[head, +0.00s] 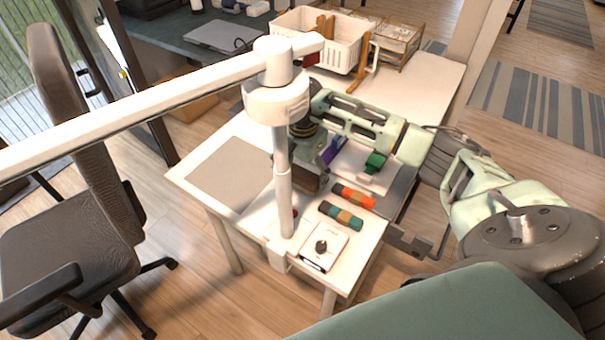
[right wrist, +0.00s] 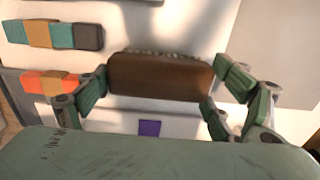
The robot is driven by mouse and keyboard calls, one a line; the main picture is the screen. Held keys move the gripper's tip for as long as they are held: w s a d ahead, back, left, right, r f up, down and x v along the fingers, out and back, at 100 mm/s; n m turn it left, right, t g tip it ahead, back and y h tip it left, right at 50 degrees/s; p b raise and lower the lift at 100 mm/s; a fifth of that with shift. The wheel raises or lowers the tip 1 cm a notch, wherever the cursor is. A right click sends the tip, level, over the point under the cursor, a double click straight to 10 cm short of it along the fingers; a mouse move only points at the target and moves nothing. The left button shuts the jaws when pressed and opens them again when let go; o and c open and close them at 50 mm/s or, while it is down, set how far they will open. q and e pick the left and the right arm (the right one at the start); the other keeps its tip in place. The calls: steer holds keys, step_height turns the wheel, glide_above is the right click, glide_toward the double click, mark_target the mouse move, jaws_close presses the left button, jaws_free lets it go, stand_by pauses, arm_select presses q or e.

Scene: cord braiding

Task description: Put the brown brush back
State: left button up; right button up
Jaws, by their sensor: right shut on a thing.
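My right gripper (right wrist: 160,88) is shut on the brown brush (right wrist: 160,77), with its fingers at the brush's two ends. Short bristles show along the brush's far edge in the right wrist view. In the head view the brush (head: 310,181) is partly hidden behind the white pole, below my right gripper (head: 312,167), over the white table. I cannot tell whether it touches the tabletop. My left gripper is not in view.
A white post with a long arm (head: 283,190) stands between brush and grey mat (head: 230,174). Orange-and-tan (head: 354,196) and teal-and-tan (head: 341,215) pieces lie nearby. A white box with a black knob (head: 323,247) is at the front; a white basket (head: 337,45) stands behind.

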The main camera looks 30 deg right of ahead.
mark_target(303, 172)
steer(key=shift+f, duration=0.7)
steer(key=o, duration=1)
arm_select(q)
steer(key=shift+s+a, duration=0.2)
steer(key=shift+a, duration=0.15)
arm_select(e)
steer(key=shift+r, duration=0.35)
step_height(303, 172, up, 11)
steer(key=shift+f+b, duration=0.2)
steer(key=shift+b, duration=1)
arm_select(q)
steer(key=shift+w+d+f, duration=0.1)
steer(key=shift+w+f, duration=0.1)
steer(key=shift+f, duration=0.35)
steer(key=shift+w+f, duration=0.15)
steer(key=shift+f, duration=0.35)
arm_select(e)
steer(key=shift+r, duration=0.55)
